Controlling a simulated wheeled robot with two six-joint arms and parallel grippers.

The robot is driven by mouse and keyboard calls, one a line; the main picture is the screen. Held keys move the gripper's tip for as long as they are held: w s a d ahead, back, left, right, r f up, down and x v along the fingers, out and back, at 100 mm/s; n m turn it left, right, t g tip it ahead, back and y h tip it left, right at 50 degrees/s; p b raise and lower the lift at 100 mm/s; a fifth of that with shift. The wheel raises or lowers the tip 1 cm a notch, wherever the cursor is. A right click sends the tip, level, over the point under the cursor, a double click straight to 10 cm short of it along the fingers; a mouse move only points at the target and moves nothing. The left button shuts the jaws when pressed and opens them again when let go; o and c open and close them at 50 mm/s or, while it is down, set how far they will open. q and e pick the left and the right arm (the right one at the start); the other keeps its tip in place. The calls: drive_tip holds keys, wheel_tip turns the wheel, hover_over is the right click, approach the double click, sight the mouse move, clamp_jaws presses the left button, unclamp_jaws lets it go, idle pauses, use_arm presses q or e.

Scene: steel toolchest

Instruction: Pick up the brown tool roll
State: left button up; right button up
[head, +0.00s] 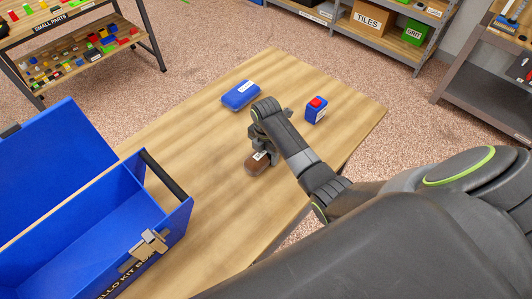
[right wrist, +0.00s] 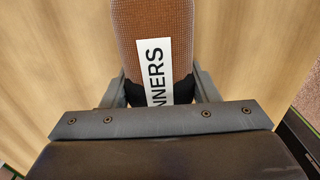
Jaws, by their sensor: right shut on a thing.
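The brown tool roll (head: 256,163) lies on the wooden table in the head view, below my right gripper (head: 263,150). In the right wrist view the brown tool roll (right wrist: 153,30) has a woven surface and a white label reading "NNERS". My right gripper (right wrist: 160,92) is shut on the roll, with a finger on each side of it. The roll looks on or very close to the table; I cannot tell if there is a gap. Part of the roll is hidden by the gripper. My left gripper is not in view.
A blue roll or case (head: 240,95) with a white label lies farther back. A small blue box with a red top (head: 316,109) stands to the right. A large open blue toolbox (head: 90,235) is at the left. The table (head: 200,140) is clear between them.

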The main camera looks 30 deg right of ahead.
wheel_tip(320, 180, up, 10)
drive_tip(key=shift+b, duration=0.35)
